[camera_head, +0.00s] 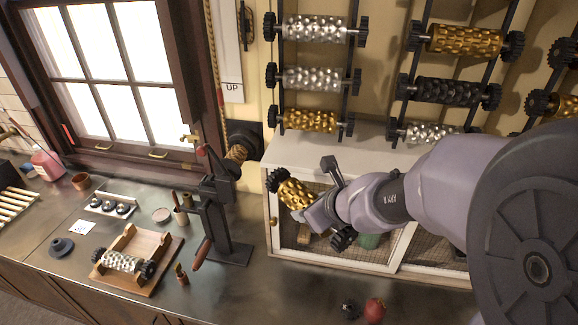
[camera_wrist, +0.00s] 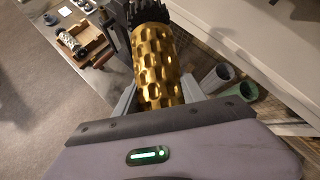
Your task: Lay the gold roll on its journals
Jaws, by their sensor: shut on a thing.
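The gold roll (camera_head: 294,192) has a dimpled barrel and black toothed gears at its ends. My gripper (camera_head: 306,206) is shut on its barrel and holds it tilted in front of the white cabinet, clear of the bench. In the wrist view the gold barrel (camera_wrist: 157,62) sits between both fingers of my gripper (camera_wrist: 160,96), with one gear beyond. A wooden stand (camera_head: 160,266) with upright cheeks is on the bench at lower left. A silver roll (camera_head: 123,262) with black gears lies along its front side. The stand also shows in the wrist view (camera_wrist: 92,43). Journal details are too small to tell.
A dark press (camera_head: 222,215) with a raised lever stands between the stand and my gripper. The white cabinet (camera_head: 398,165) is behind my arm, with racks of rolls above. A red knob-like thing (camera_head: 374,310) is at the bench's front. Small cups and a card lie near the stand.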

